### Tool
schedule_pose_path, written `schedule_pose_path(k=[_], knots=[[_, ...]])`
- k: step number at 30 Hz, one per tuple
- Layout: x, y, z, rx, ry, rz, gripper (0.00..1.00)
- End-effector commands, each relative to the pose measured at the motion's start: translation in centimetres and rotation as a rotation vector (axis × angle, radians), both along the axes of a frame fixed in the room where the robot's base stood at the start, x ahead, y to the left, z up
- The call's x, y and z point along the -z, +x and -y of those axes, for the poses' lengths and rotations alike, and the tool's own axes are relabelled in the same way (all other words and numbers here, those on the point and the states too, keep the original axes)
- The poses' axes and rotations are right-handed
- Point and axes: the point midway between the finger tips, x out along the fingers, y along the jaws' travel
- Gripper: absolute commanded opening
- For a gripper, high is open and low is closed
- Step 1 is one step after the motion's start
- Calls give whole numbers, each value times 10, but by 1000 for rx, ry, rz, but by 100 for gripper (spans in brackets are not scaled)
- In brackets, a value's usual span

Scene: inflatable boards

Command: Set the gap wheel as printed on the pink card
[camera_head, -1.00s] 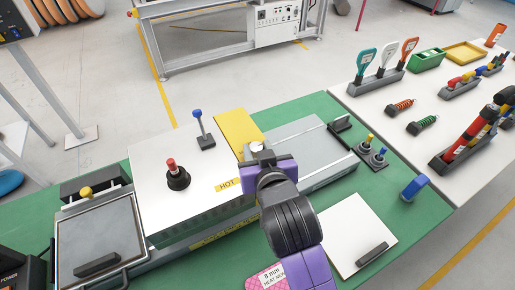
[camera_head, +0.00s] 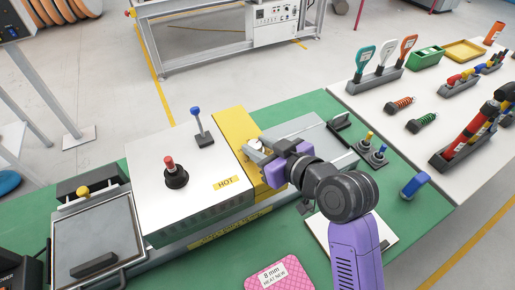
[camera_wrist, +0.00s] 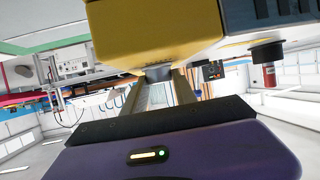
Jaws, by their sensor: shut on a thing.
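The pink card (camera_head: 280,274) lies on the green bench at the front, and its label reads "8 mm" and "HEAT NEW". The gap wheel (camera_head: 256,146), a small pale knob, sits at the yellow housing (camera_head: 231,123) beside the white hot box. My gripper (camera_head: 262,155) is at the wheel, its fingers shut on it and hiding most of it. In the wrist view my fingers (camera_wrist: 160,88) close on a dark grey round part under the yellow block (camera_wrist: 150,35). The wheel's scale or setting cannot be read.
The white box (camera_head: 187,180) marked HOT carries a red-knobbed lever (camera_head: 176,172) and a blue-knobbed lever (camera_head: 200,125). A grey plate machine (camera_head: 98,240) stands at left. A white board (camera_head: 375,235) lies partly behind my arm. A white table with tools is at right.

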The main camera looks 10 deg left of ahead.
Motion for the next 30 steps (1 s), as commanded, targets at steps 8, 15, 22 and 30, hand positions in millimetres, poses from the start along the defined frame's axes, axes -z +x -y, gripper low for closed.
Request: schedule_pose_path(k=[8,15,22,30], knots=[[4,6,4,-258,-1,5,0],[5,9,5,-488,-1,4,0],[5,12,5,-706,0,3,0],[4,14,4,-929,0,0,0]])
